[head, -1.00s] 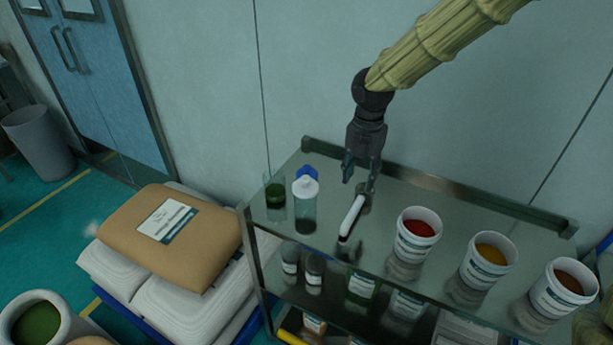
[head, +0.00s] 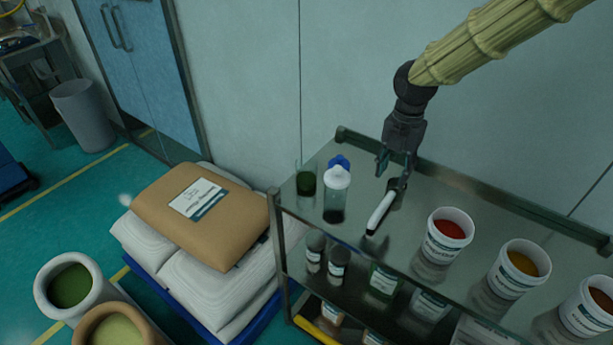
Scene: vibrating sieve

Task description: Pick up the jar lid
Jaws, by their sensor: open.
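A blue piece (head: 340,162), which may be the jar lid, shows on the top shelf behind a white-capped clear bottle (head: 335,200). The bottle hides part of it, and I cannot tell its full shape. An uncovered glass jar with dark green contents (head: 307,183) stands to the left of the bottle. My gripper (head: 392,174) points down over the shelf, to the right of the blue piece. Its fingers are apart with nothing seen between them. A white tool with a dark tip (head: 380,210) lies just below the fingers; whether they touch it is unclear.
Several open white tubs, a red one (head: 448,233) nearest, stand on the right of the metal shelf (head: 470,188). A raised rail runs along its back by the wall. Sacks (head: 200,210) are stacked to the left. Smaller bottles stand on the lower shelf.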

